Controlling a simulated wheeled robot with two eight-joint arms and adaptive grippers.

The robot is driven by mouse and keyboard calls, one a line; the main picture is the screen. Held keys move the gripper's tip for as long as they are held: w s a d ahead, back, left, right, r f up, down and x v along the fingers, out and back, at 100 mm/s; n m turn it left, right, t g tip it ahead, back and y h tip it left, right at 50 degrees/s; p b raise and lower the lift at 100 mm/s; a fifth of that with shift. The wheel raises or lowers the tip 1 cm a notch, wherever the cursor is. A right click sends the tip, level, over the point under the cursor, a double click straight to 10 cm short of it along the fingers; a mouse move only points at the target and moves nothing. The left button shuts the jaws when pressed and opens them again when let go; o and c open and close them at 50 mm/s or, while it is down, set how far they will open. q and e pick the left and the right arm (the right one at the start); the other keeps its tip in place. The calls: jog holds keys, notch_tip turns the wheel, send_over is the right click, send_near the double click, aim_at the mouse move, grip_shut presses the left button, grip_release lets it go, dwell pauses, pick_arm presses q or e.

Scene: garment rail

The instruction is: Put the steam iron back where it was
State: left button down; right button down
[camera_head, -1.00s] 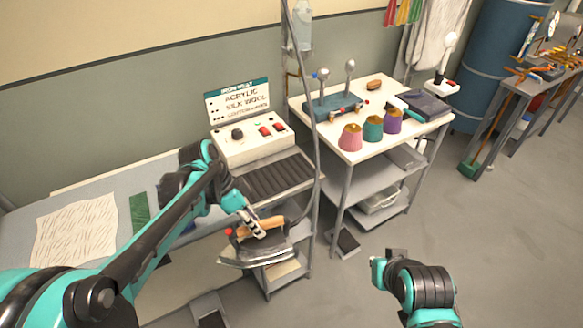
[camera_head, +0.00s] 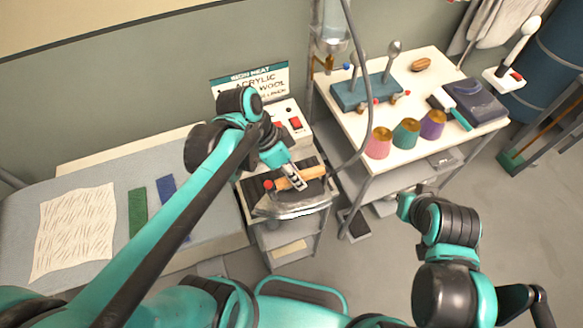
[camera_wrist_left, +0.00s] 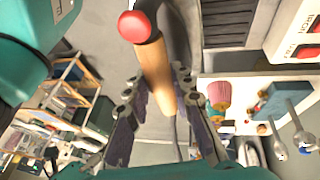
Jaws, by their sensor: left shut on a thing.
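The steam iron (camera_head: 296,208) has a grey metal body, a wooden handle and a red knob. My left gripper (camera_head: 292,180) is shut on its handle. In the left wrist view the handle (camera_wrist_left: 154,72) lies between the fingers of the left gripper (camera_wrist_left: 157,98), with the red knob at its far end. In the head view the iron overlaps the front of the dark ribbed rest (camera_head: 254,187) on the control-box stand; I cannot tell whether they touch. The ribbed rest also shows in the left wrist view (camera_wrist_left: 229,22). My right gripper (camera_head: 408,203) is right of the stand; its jaws are unclear.
A hose hangs beside the iron's right side. The white trolley (camera_head: 440,75) at right carries pink, teal and purple thread cones. The padded ironing table (camera_head: 205,225) at left holds a cream cloth (camera_head: 75,230) and green and blue strips. Open floor lies at right.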

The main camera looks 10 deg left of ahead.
pick_arm(q)
jog(key=w+a+f+b, duration=0.3)
jog(key=w+f+b, duration=0.1)
jog(key=w+f, duration=0.6)
jog(key=shift+w+a+f, duration=0.25)
jog(key=shift+a+f, duration=0.1)
jog(key=shift+a, duration=0.05)
jog(key=shift+f+b, duration=0.15)
jog(key=shift+b, duration=0.15)
jog(key=c, duration=1.3)
grip_release()
